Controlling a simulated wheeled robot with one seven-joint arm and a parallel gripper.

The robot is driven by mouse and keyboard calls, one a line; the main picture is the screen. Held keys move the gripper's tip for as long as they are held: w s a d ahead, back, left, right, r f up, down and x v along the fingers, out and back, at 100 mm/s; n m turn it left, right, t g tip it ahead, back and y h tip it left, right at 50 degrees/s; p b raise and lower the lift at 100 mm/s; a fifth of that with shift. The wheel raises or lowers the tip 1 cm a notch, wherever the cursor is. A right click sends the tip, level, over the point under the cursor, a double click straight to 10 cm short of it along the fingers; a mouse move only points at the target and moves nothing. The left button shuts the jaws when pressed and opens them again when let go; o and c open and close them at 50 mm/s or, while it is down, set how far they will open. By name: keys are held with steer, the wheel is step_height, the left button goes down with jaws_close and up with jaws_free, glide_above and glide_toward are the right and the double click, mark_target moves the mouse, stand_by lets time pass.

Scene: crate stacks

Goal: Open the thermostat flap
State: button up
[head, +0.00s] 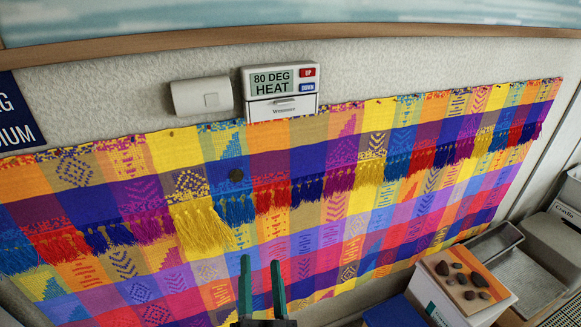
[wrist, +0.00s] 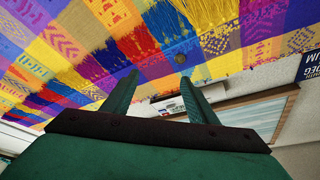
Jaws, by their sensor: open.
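The white thermostat (head: 312,92) is on the far wall, its display reading 80 DEG HEAT beside a red UP and a blue DOWN button. Its flap (head: 282,107) is the white lower panel with a small handle, and it looks closed. The colourful cloth hangs just below the thermostat. My gripper (head: 261,262) is open and empty, well below the thermostat in the head view and apart from it. In the wrist view, the thermostat (wrist: 168,107) shows small and partly hidden between the fingers of my gripper (wrist: 159,77).
A white box (head: 201,96) is on the wall left of the thermostat. The fringed cloth (head: 330,235) covers much of the wall. A blue sign (head: 18,115) is at far left. A crate with dark stones on top (head: 465,300) and grey bins (head: 520,275) stand at lower right.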

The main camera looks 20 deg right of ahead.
steer(key=w+d+r+n+t+y, duration=0.1)
steer(key=w+d+r, duration=0.2)
steer(key=r, duration=0.5)
steer(key=w+d+r+n+t+y, duration=0.1)
steer(key=w+d+r+t, duration=0.1)
steer(key=r, duration=0.6)
steer(key=n+g+y, duration=0.2)
steer(key=n+y, duration=0.3)
steer(key=n, duration=0.2)
glide_toward(287, 103)
steer(key=s+a+r, duration=0.3)
steer(key=a+r, duration=0.1)
steer(key=a, duration=0.1)
steer(key=d+n+g+h, duration=0.1)
steer(key=d+g+h, duration=0.1)
steer(key=d+g, duration=0.2)
steer(key=w, duration=1)
steer(key=shift+a+f, duration=0.15)
steer(key=shift+f, duration=0.05)
steer(key=shift+c, duration=0.3)
steer(key=c, duration=1)
